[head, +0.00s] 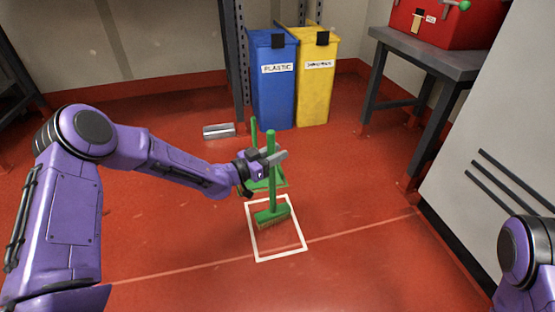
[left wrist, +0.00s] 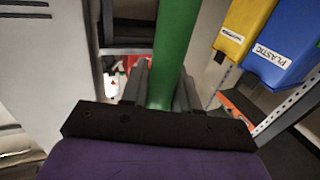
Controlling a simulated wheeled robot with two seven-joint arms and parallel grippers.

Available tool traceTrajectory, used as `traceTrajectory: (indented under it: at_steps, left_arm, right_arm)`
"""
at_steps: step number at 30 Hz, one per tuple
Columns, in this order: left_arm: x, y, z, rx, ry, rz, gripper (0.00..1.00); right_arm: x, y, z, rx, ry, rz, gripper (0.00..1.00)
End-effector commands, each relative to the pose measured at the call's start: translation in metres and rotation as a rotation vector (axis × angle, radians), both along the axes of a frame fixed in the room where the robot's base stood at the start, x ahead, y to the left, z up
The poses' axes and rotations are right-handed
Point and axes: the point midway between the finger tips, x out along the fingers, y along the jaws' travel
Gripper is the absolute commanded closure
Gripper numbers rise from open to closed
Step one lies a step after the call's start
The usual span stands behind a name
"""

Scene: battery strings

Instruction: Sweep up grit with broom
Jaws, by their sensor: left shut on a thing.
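A green broom (head: 273,213) stands nearly upright, its head at the floor inside a white square outline (head: 253,246). My left gripper (head: 272,161) is shut on the broom's handle, which also fills the middle of the left wrist view (left wrist: 174,50). A green dustpan (head: 279,184) with an upright handle stands just behind the broom, partly hidden by the gripper and broom. No grit can be made out on the floor. My right gripper is out of view; only part of my right arm shows at the right edge.
A blue bin (head: 273,95) labelled PLASTIC and a yellow bin (head: 316,90) stand at the back. A grey table (head: 432,52) carries a red box (head: 475,25). A pale cabinet (head: 500,130) borders the right. Red floor around the square is mostly clear.

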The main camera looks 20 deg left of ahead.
Motion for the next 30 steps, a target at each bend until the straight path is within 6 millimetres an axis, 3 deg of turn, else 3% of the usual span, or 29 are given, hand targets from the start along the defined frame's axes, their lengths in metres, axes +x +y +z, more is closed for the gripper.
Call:
traceTrajectory:
  at_steps: [30]
  left_arm:
    - [0.059, 0.04, -0.001, 0.003, -0.001, 0.0, 1.0]
  right_arm:
    - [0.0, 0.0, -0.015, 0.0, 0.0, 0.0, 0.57]
